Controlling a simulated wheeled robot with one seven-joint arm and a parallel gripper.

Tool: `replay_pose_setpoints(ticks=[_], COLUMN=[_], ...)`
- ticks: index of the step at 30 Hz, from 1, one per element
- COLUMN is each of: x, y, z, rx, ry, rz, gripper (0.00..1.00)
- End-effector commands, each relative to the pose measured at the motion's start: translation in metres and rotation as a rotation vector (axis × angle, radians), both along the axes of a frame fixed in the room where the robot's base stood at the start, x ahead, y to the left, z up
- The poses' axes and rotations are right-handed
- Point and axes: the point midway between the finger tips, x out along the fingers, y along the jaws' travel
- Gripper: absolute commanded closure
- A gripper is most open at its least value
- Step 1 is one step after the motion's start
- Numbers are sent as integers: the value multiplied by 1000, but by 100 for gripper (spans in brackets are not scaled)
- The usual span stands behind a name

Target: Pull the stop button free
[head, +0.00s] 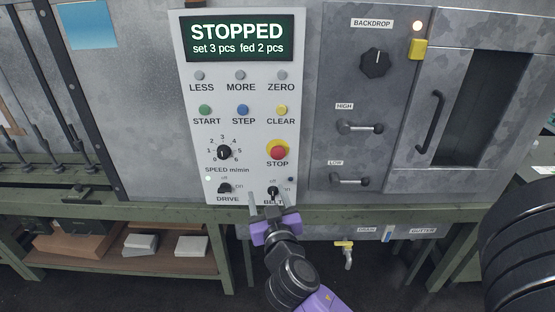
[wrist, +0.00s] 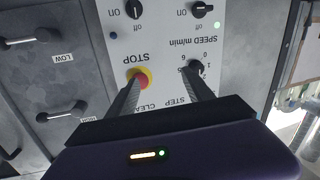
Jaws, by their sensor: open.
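The red stop button (head: 278,152) sits in a yellow collar at the right of the white control panel (head: 215,175). In the wrist view the button (wrist: 144,78) shows upside down, partly covered by the left finger. My gripper (head: 264,199) is open and empty, with its fingers pointing at the panel. In the head view its fingertips are below the button, over the lower knobs. In the wrist view the gripper (wrist: 163,76) has the button near its left finger and the speed knob (wrist: 195,67) at its right finger. I cannot tell the gap to the panel.
The display (head: 238,38) reads "STOPPED, set 3 pcs fed 2 pcs". The drive knob (head: 225,188) and another knob (head: 272,192) sit low on the panel. Handles (head: 358,127) project at the right. A green bench edge (head: 150,212) runs below.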

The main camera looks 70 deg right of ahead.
Motion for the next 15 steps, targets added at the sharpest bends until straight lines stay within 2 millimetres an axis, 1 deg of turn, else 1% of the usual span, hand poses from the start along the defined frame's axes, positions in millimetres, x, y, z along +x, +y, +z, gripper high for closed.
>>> replay_pose_setpoints(ticks=[1, 3, 6, 10, 15], x=[2, -1, -4, -5, 3], y=[-15, -29, -42, -52, -72], z=[12, 24, 35, 42, 43], rx=[-3, -6, -5, -8, -6], ry=[-41, -81, -122, -143, -143], rz=[-62, -132, -197, -231, -233], gripper=[40, 40, 40, 40, 40])
